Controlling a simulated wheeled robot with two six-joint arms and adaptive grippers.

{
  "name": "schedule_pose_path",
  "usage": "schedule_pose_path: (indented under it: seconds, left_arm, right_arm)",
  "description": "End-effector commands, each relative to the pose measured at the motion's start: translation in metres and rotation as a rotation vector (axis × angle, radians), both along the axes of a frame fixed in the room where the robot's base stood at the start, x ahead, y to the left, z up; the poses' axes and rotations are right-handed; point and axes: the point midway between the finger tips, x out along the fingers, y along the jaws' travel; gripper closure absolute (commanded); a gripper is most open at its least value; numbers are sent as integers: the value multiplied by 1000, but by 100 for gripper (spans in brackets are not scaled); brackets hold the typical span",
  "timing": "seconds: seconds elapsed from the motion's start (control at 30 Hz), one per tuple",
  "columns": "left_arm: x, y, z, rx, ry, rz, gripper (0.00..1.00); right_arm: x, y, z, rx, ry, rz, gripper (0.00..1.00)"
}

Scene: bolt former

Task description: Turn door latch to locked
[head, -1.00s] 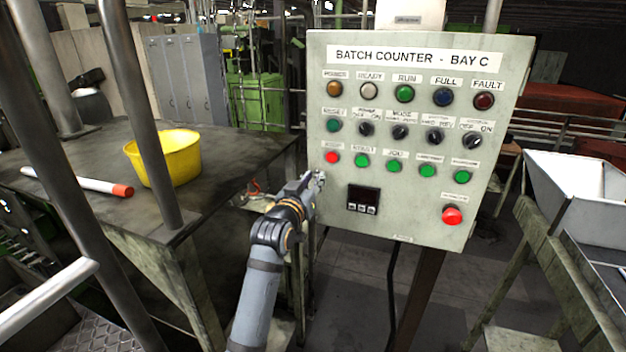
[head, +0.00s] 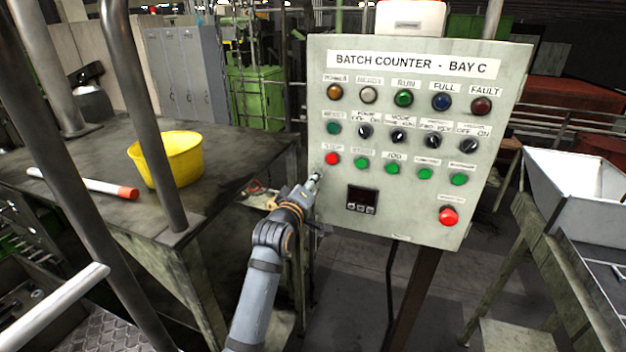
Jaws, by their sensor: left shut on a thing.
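The grey control box (head: 420,215) labelled "BATCH COUNTER - BAY C" stands in the middle of the head view with its door shut. My left gripper (head: 315,180) is at the left edge of the door, just below and left of the red stop button. It is shut on the small door latch, which its fingers mostly hide, so I cannot read the latch's angle. My right gripper is not in view.
Lamps, selector knobs, green buttons and a red emergency button (head: 449,216) cover the door. A dark table (head: 95,150) with a yellow bucket (head: 172,158) and a white-and-red stick (head: 85,183) is at left. A white hopper (head: 580,195) stands at right.

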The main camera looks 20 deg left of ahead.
Motion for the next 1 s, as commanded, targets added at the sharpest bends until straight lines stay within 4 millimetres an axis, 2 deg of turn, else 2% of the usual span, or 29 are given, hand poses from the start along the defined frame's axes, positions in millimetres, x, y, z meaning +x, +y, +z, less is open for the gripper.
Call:
schedule_pose_path:
  seconds: [0.5, 1.0]
  left_arm:
    - [0, 1, 0, -406, 12, 0, 100]
    - [0, 1, -1, -540, 17, 1, 100]
  right_arm:
    - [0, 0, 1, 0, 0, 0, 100]
    - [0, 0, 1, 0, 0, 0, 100]
